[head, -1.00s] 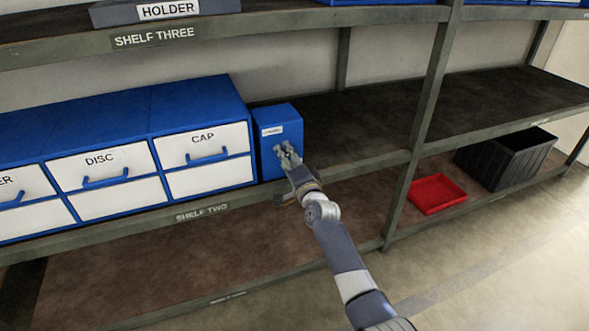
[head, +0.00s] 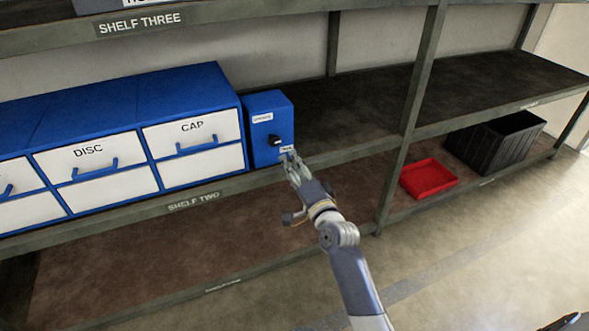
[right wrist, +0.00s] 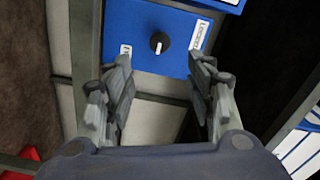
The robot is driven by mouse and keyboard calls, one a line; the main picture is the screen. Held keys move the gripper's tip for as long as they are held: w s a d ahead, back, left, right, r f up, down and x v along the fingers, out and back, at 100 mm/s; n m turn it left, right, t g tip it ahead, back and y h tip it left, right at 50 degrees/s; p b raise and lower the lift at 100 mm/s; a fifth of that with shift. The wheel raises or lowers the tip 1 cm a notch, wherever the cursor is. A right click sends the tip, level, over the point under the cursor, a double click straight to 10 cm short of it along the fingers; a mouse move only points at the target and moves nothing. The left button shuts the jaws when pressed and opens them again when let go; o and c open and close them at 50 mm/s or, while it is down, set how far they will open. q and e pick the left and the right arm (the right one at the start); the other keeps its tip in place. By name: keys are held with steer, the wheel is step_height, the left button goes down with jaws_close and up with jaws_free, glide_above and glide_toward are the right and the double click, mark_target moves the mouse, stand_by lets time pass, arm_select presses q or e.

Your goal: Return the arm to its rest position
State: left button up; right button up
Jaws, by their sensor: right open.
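My right gripper (head: 292,168) is in front of the edge of shelf two, just below and in front of a blue box (head: 262,103). The box has a black knob (head: 274,140) and small white labels on its front. In the right wrist view my right gripper (right wrist: 163,100) is open, with nothing between its fingers. The blue box (right wrist: 135,35) with its black knob (right wrist: 159,42) shows beyond the fingertips, and the knob is clear of them. My left gripper is not in view.
Blue drawer units (head: 145,95) with white fronts marked DISC and CAP stand left of the box. A red tray (head: 429,178) and a black crate (head: 495,140) sit on the lower level at right. The shelf right of the box is bare. A metal post (head: 415,100) stands right of my arm.

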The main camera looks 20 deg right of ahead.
stand_by(0.3)
